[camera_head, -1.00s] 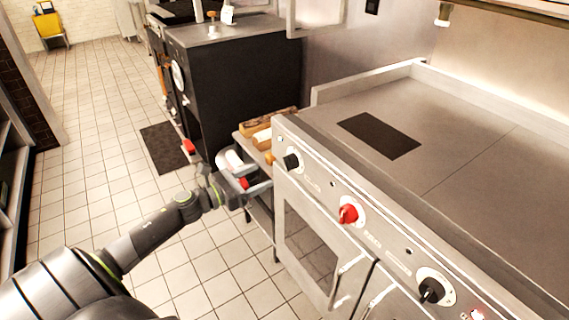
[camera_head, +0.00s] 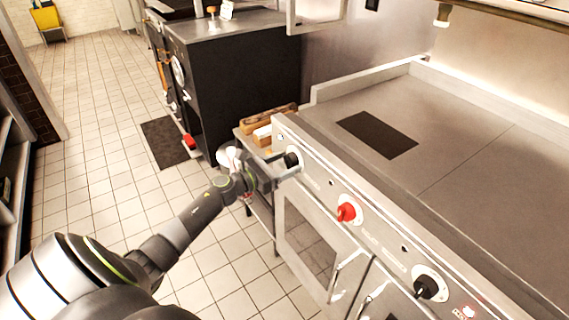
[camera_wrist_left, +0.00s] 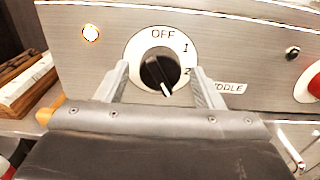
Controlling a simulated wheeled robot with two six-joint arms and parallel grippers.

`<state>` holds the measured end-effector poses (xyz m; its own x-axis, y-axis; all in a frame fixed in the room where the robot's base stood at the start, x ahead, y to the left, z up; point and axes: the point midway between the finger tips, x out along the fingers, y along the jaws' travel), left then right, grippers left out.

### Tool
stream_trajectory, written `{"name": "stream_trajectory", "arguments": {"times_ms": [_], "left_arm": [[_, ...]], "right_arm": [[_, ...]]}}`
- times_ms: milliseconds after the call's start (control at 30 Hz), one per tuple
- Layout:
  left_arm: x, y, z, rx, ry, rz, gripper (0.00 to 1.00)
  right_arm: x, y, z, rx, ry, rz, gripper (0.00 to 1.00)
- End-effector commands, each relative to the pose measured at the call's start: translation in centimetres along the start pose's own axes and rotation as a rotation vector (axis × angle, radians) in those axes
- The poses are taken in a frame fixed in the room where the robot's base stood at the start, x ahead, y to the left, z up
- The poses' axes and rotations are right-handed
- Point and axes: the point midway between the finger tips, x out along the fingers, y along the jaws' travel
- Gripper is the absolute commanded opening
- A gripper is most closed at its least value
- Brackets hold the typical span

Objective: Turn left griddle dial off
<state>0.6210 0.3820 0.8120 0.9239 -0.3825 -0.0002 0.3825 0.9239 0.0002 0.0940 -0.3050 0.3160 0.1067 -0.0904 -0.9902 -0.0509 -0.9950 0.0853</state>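The left griddle dial is a black knob (camera_wrist_left: 158,75) on a white ring marked OFF, 1 and 2. In the left wrist view its white pointer line slants down and to the right, away from OFF at the top. My right gripper is not in view.
A red knob (camera_head: 346,212) and another black knob (camera_head: 427,287) sit farther along the panel. An orange-lit lamp (camera_wrist_left: 91,33) is left of the dial. Wooden blocks (camera_head: 262,131) lie on a shelf beside the griddle. Tiled floor (camera_head: 110,180) is clear at left.

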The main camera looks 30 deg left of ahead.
Motion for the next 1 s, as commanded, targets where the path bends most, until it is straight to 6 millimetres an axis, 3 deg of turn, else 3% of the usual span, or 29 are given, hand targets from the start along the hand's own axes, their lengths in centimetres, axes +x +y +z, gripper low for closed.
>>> {"name": "stream_trajectory", "arguments": {"times_ms": [33, 300, 667, 1000], "left_arm": [[0.0, 0.0, 0.0, 0.0, 0.0, 0.0, 0.54], [0.0, 0.0, 0.0, 0.0, 0.0, 0.0, 0.19], [-0.1, 0.0, 0.1, -0.06, 0.0, 0.0, 0.18], [0.0, -0.1, 0.2, -0.309, 0.0, 0.0, 0.18]], "right_arm": [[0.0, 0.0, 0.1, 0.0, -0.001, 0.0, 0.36], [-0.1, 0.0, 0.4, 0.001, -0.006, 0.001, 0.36], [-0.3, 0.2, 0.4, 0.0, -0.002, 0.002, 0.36], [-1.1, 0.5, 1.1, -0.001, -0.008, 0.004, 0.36]]}}
